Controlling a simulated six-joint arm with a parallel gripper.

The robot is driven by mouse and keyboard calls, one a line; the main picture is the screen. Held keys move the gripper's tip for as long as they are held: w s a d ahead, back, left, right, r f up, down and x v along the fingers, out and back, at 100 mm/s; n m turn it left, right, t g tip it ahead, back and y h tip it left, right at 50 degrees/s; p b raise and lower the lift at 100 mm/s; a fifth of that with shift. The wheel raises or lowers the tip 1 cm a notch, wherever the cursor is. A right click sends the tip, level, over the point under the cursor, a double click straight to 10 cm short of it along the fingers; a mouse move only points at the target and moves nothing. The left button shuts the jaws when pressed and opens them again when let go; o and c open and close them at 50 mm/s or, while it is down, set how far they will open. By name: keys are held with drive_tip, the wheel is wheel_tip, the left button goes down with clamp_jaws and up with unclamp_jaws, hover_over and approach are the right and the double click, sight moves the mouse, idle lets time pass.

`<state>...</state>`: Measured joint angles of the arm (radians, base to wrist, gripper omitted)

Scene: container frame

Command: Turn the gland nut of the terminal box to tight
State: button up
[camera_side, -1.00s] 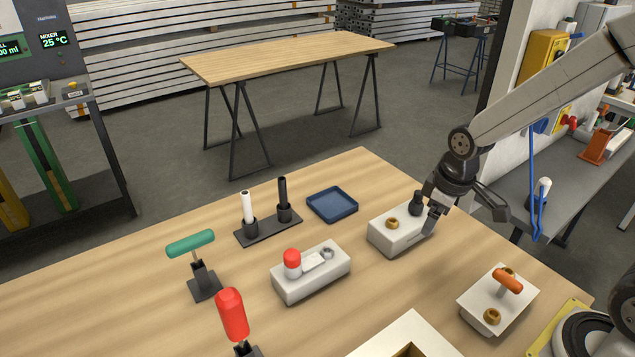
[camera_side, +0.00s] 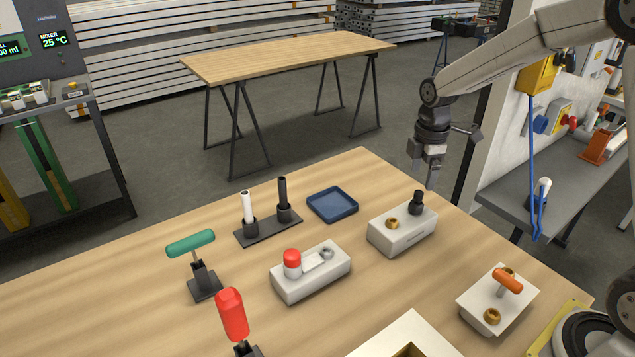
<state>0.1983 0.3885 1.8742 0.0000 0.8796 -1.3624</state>
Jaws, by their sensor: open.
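A white box (camera_side: 402,240) stands at the right of the wooden table, with a brass fitting (camera_side: 392,223) and a black knob-like fitting (camera_side: 416,204) on top. It looks like the terminal box; which fitting is the gland nut I cannot tell for sure. My gripper (camera_side: 423,172) is open and empty, pointing down in the air above the box's far right end, apart from both fittings. How tight either fitting is cannot be seen.
A white box with a red cap (camera_side: 291,258), a blue tray (camera_side: 332,204), a rack with white and black posts (camera_side: 268,228), a green T-handle (camera_side: 190,243), a red handle (camera_side: 232,314) and an orange-handled block (camera_side: 497,298) stand around. Bare table lies between them.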

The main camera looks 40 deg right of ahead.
sight(419, 192)
drive_tip(key=shift+f, duration=3.9)
drive_tip(key=shift+c, duration=0.2)
clamp_jaws()
